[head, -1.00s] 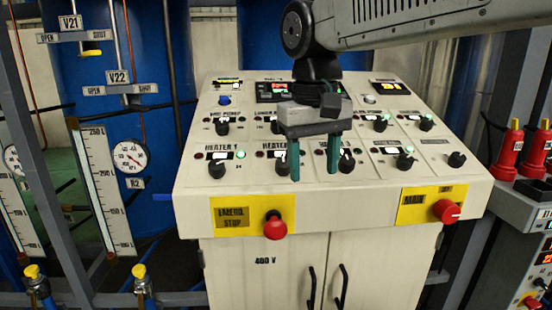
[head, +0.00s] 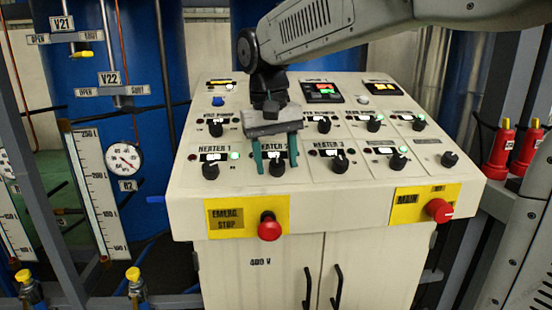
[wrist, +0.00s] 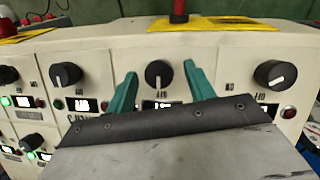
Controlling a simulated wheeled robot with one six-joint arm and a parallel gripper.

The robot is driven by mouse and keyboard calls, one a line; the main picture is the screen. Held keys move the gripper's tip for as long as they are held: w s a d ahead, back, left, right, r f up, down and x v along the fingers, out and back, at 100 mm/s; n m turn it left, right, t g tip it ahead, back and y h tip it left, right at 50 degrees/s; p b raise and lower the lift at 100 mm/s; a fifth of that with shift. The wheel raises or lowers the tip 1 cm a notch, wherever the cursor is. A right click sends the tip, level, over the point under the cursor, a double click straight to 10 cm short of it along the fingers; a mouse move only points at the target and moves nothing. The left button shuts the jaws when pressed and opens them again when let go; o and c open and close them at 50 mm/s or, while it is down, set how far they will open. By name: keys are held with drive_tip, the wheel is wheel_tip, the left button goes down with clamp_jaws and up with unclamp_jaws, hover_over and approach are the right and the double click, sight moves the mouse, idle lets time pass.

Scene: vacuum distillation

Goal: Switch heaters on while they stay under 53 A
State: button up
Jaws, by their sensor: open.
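The sloped white control panel (head: 365,183) has labelled knobs. My gripper (head: 276,171) is open, with its green fingers either side of the HEATER 2 knob (head: 277,168). The wrist view shows that knob (wrist: 158,74) between the spread fingers (wrist: 157,80), not gripped. The HEATER 1 knob (head: 209,169) is to the left, with its green lamp (head: 233,155) lit. The HEATER 3 knob (head: 337,163) is to the right. The red-digit display (head: 323,88) at the back is too small to read. My gripper body hides the HEATER 2 lamps.
A red emergency stop button (head: 269,227) on a yellow plate projects from the panel's front, below the heater row. A red MAIN switch (head: 439,210) is at the right. Another knob (head: 398,162) with a green lamp stands right of HEATER 3. More knobs fill the row behind.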

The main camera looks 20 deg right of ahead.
drive_tip(key=shift+f, duration=0.1)
drive_tip(key=c, duration=1)
drive_tip(key=shift+m, duration=0.3)
drive_tip(key=m+y, duration=0.1)
drive_tip(key=m, duration=0.1)
drive_tip(key=m+y, duration=0.1)
drive_tip(key=m, duration=0.2)
drive_tip(key=shift+d+t, duration=0.2)
drive_tip(key=shift+t, duration=0.1)
drive_tip(key=m, duration=0.2)
drive_tip(key=m+t+y, duration=0.1)
drive_tip(key=m, duration=0.2)
drive_tip(key=shift+s+d+y, duration=0.1)
drive_tip(key=shift+s+y, duration=0.05)
drive_tip(key=shift+y, duration=0.15)
drive_tip(key=shift+m+t, duration=0.3)
drive_tip(key=shift+m, duration=0.1)
drive_tip(key=o, duration=1)
